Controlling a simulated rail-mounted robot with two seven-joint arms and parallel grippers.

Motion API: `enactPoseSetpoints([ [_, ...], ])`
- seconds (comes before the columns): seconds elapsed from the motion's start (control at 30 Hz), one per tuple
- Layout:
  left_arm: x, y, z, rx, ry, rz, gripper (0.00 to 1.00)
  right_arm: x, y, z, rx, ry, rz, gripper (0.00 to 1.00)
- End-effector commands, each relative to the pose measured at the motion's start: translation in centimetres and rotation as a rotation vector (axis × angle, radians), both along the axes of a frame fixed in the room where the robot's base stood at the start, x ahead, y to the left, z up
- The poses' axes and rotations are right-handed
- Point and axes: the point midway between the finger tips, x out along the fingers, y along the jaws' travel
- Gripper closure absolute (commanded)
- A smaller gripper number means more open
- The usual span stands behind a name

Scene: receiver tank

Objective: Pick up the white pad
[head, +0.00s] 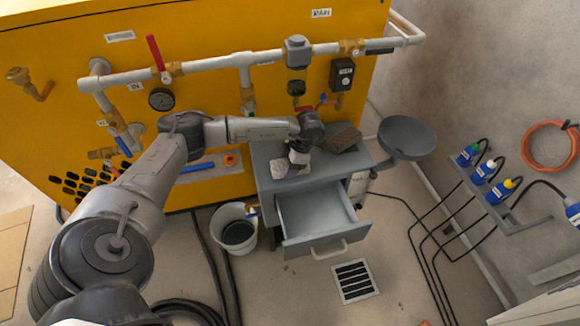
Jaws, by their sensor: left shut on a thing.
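My left gripper (301,151) reaches in from the left over the top of the grey cabinet (266,152) and points down. It is shut on a small white thing, which looks like the white pad (298,158), at or just above the cabinet top. The gripper hides part of it, and I cannot tell whether it touches the surface. A pale, mottled cloth-like piece (280,169) lies beside it on the left. My right gripper is not in view.
A brown block (344,138) sits on the cabinet's right side. The drawer (318,218) below stands open and looks empty. A round grey dish (407,135) is at right, a white bucket (234,226) at lower left. Yellow panel pipes (220,68) stand behind.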

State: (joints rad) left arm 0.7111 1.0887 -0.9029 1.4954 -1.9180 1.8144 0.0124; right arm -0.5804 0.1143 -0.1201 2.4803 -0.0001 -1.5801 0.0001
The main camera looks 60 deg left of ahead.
Motion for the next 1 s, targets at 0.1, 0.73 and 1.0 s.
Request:
enactPoseSetpoints([
  [0.1,0.0,0.0,0.0,0.0,0.0,0.0,0.69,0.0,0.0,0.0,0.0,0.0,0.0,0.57],
  [0.73,0.1,0.0,5.0,0.0,-0.002,0.0,0.69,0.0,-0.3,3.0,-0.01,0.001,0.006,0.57],
  [1.0,2.6,-4.6,8.3,-0.003,-0.003,-0.004,0.69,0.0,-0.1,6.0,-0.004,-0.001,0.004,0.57],
])
